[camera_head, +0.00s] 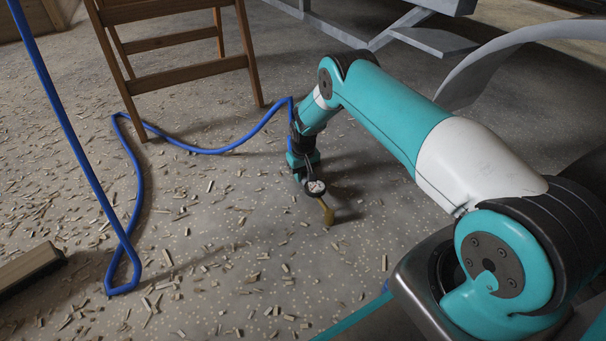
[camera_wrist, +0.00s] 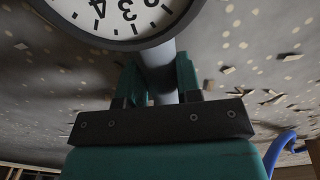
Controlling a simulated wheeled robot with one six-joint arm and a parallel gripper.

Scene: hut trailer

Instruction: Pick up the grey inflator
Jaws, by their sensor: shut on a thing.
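The grey inflator has a round white dial gauge (camera_head: 315,187) and a brass-coloured end pointing down at the floor. In the wrist view its gauge (camera_wrist: 125,14) fills the top, with dark numbers on white, and its grey body (camera_wrist: 163,62) runs down between the jaws. My gripper (camera_head: 303,170) is shut on this body, and its teal fingers (camera_wrist: 160,80) stand on either side of it. A dark shadow lies beside the inflator on the floor. I cannot tell whether its tip touches the floor.
A blue hose (camera_head: 205,151) winds over the floor and reaches my wrist. A wooden stepladder (camera_head: 190,80) stands behind. A brush or block (camera_head: 30,268) lies at the left. Grey metal trailer parts (camera_head: 430,40) are at the back right. Wood chips litter the floor.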

